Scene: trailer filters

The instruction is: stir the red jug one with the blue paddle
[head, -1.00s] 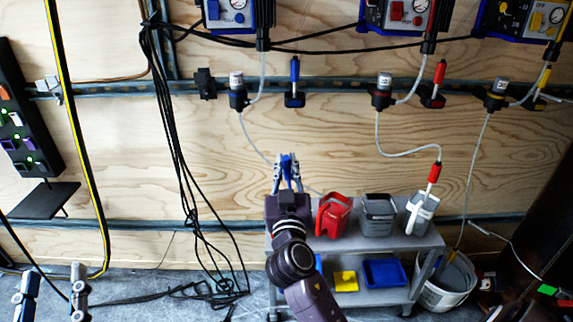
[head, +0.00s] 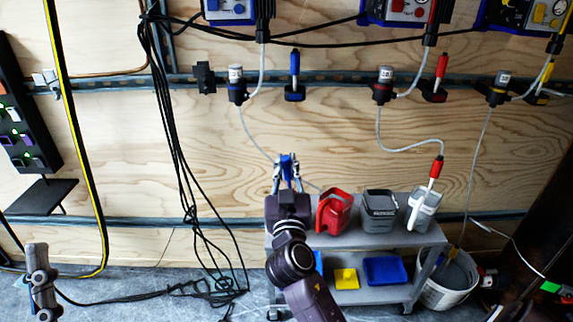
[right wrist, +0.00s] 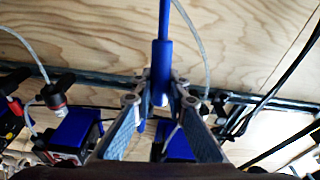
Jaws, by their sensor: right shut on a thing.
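The red jug (head: 335,211) stands on the top shelf of a small grey cart, at its left end. My right gripper (head: 287,165) is up and left of the jug in the head view, in front of the plywood wall. It is shut on the blue handle of the paddle, which also shows between the fingers in the right wrist view (right wrist: 163,62). A thinner blue shaft runs up from the handle there; the paddle's far end is out of that view. My left gripper (head: 40,280) is at the bottom left corner, seen edge-on, away from the jug.
A dark grey jug (head: 379,211) and a lighter grey jug (head: 423,208) with a red-and-white probe in it stand right of the red jug. Below are yellow (head: 346,278) and blue trays (head: 385,270). A white bucket (head: 447,280) stands right; black cables hang left.

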